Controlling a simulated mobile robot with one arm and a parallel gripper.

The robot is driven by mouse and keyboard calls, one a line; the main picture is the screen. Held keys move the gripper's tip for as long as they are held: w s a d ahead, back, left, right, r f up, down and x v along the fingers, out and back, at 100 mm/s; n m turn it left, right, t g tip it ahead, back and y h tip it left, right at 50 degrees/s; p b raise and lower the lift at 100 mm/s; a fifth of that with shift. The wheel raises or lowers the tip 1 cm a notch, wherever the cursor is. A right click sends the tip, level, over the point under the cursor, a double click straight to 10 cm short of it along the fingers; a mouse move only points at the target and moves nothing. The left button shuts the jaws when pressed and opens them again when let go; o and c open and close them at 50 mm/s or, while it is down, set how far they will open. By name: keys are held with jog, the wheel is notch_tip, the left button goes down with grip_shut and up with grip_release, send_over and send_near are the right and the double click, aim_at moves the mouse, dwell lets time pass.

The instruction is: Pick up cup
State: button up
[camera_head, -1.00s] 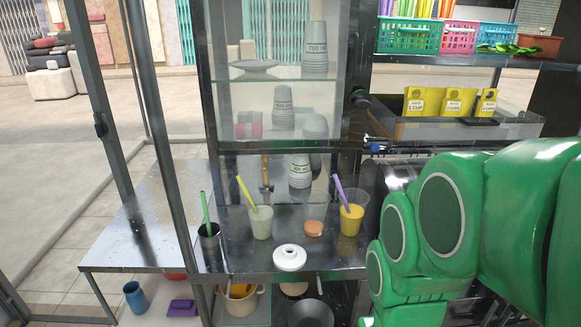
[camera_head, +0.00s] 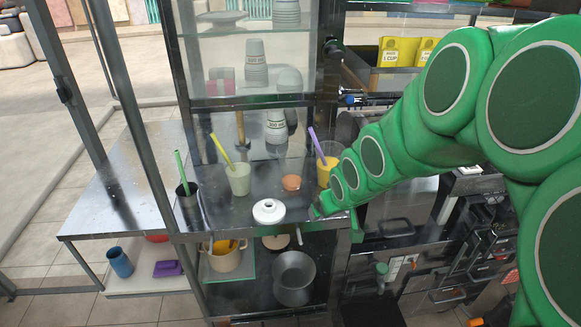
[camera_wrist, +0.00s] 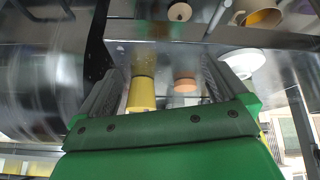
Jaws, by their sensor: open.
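A clear cup of yellow juice (camera_head: 326,172) with a purple straw (camera_head: 316,142) stands upright at the right of the metal counter. In the wrist view, the yellow cup (camera_wrist: 141,95) appears between the open fingers, nearer the left one. My gripper (camera_head: 337,220) is at the counter's front edge, in front of the yellow cup, and looks empty. A pale drink cup (camera_head: 239,179) with a yellow straw stands further left. A dark cup (camera_head: 187,200) with a green straw is at the counter's left. I cannot tell whether a finger touches anything.
Stacked paper cups (camera_head: 276,127) stand behind. A frame post (camera_head: 133,125) rises at the left. A grey bowl (camera_head: 294,278) sits below.

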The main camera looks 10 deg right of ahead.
aim_at(298, 173)
jog(key=w+a+t+y, duration=0.1)
jog(key=w, duration=0.3)
jog(key=w+a+n+t+y, duration=0.1)
jog(key=w+a+t, duration=0.1)
jog(key=w, duration=0.2)
jog(key=w+a+t+y, duration=0.1)
jog(key=w+t+y, duration=0.1)
jog(key=w, duration=0.2)
jog(key=shift+w+a+f+n, duration=0.3)
jog(key=shift+w+a, duration=0.1)
jog(key=shift+w+a+r+t, duration=0.2)
jog(key=shift+w+a+t, duration=0.1)
jog(key=shift+w, duration=0.15)
jog(key=shift+x, duration=2.45)
jog(key=c, duration=1)
jog(key=shift+r, duration=0.1)
jog(key=shift+r, duration=4.75)
